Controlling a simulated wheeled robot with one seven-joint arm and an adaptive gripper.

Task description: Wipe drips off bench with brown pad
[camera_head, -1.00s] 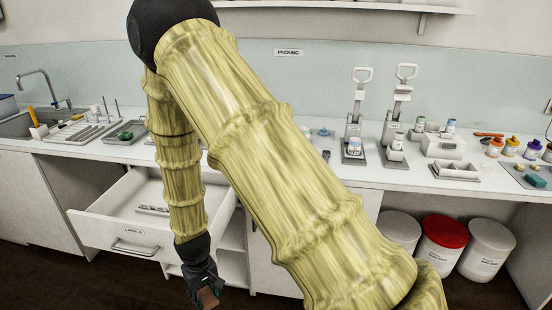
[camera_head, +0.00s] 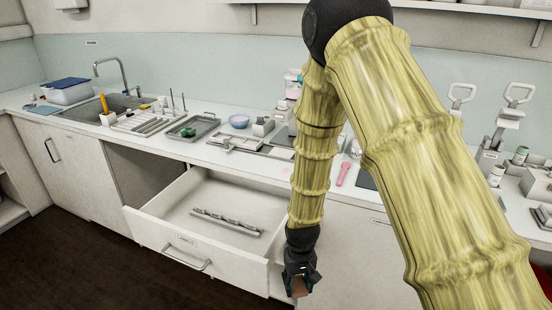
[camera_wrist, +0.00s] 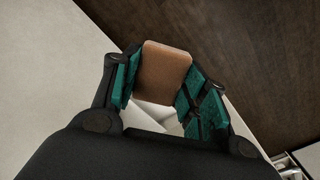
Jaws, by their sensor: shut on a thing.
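A brown pad (camera_wrist: 166,72) is clamped between the green-lined fingers of my gripper (camera_wrist: 160,90) in the wrist view. In the head view my gripper (camera_head: 299,284) hangs low in front of the cabinet fronts, below the bench top, and the brown pad (camera_head: 299,287) shows at its tip. The white bench (camera_head: 215,155) runs along the wall. Faint pinkish marks (camera_head: 230,169), possibly drips, lie near the bench's front edge left of my arm. My arm hides part of the bench.
An open drawer (camera_head: 160,225) holding a metal rack juts out left of my gripper. On the bench stand a sink (camera_head: 95,106), a tray with a green item (camera_head: 192,128), a blue bowl (camera_head: 239,121) and a pink tool (camera_head: 344,174). Dark floor (camera_head: 70,240) is clear at left.

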